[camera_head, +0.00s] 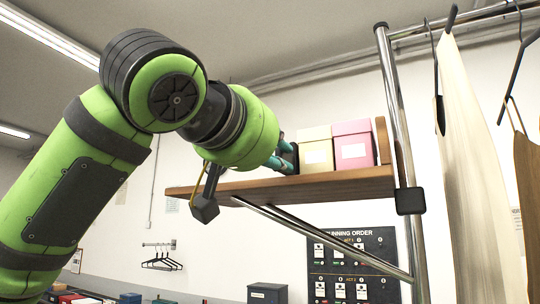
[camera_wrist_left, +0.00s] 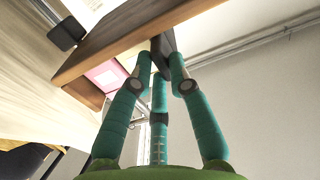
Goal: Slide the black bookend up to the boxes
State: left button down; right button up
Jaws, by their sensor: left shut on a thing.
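The black bookend (camera_head: 291,157) stands on the wooden shelf (camera_head: 290,186), at the left side of the boxes. My left gripper (camera_head: 282,152), with teal fingers, is shut on it from the left. The cream box (camera_head: 315,156) is right beside the bookend; I see no clear gap, but cannot tell if they touch. The pink box (camera_head: 353,152) stands to the right of the cream one. In the left wrist view the fingers (camera_wrist_left: 162,72) close around the dark bookend (camera_wrist_left: 163,47), and the pink box (camera_wrist_left: 105,75) shows behind the shelf edge. My right gripper is out of view.
A wooden end panel (camera_head: 382,140) closes the shelf's right side. A chrome post (camera_head: 398,120) and a slanted brace (camera_head: 320,236) hold the shelf. Garments (camera_head: 470,170) hang at the right. The shelf left of my gripper looks clear.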

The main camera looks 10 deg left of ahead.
pick_arm(q)
jog(key=c, duration=1.1)
grip_release()
jog(key=shift+w, duration=0.1)
jog(key=shift+c, duration=0.2)
jog(key=v, duration=1.2)
